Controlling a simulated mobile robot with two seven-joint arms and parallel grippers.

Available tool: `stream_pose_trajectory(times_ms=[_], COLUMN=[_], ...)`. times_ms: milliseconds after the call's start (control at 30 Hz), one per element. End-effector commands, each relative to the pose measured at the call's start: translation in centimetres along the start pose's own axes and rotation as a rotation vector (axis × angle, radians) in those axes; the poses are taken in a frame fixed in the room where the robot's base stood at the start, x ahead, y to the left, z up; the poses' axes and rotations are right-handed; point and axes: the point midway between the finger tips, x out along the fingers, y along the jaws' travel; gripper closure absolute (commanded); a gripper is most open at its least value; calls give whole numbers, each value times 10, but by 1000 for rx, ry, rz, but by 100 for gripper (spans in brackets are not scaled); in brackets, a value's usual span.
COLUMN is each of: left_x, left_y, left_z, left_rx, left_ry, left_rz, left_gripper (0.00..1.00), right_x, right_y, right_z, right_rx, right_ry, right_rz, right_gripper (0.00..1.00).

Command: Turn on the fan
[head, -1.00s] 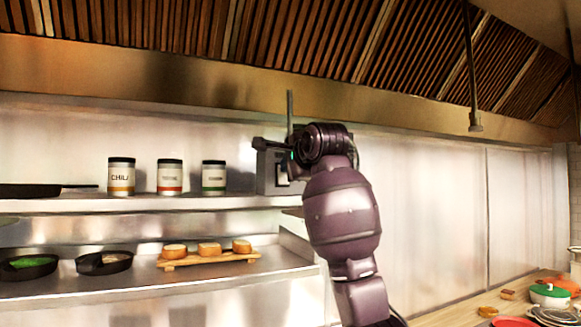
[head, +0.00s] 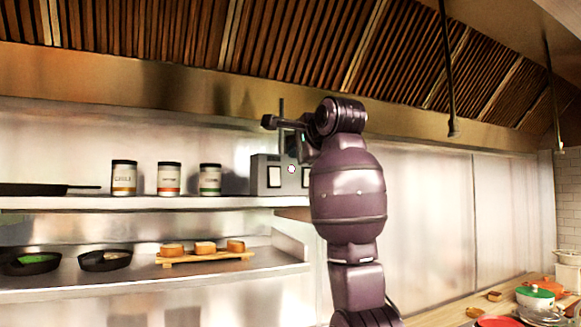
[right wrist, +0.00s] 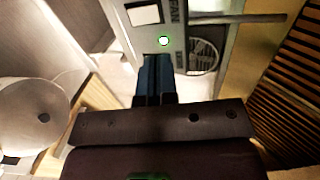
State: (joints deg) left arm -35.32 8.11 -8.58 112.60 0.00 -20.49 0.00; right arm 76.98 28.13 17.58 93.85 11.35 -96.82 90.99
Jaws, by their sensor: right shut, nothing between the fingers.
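The fan control box (head: 262,178) is a grey metal box on the right end of the upper shelf. Its front bears pale plates and a small round button-like spot (head: 291,168). The right wrist view shows the box close up, with a "FAN" label (right wrist: 174,12) and a round green-and-white button (right wrist: 163,41). My right gripper (right wrist: 157,62) is shut and empty, its fingertips right by this button; I cannot tell whether they touch it. In the head view my dark right wrist and arm stand in front of the box's right side. My left gripper is out of view.
Labelled jars (head: 167,179) and a dark pan (head: 35,189) stand on the upper shelf, left of the box. Below are a board of bread pieces (head: 205,257) and small dark pans (head: 105,261). A slatted hood hangs above. A pot (head: 535,297) stands far right.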

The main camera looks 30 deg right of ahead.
Motion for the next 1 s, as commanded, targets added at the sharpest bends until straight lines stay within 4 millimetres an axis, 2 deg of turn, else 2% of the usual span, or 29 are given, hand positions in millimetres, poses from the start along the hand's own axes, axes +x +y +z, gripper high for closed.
stream_pose_trajectory(times_ms=[100,300,900,1000], left_x=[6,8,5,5], left_y=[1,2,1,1], left_z=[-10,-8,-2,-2], left_rx=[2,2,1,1], left_ry=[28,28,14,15], left_rz=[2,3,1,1], left_gripper=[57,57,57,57], right_x=[-18,-34,-35,-29], right_y=[-4,-9,-9,0], right_z=[0,0,0,0], right_rx=[0,0,-1,-19], right_ry=[0,1,0,5], right_rz=[-4,-3,0,11], right_gripper=[100,100,100,100])
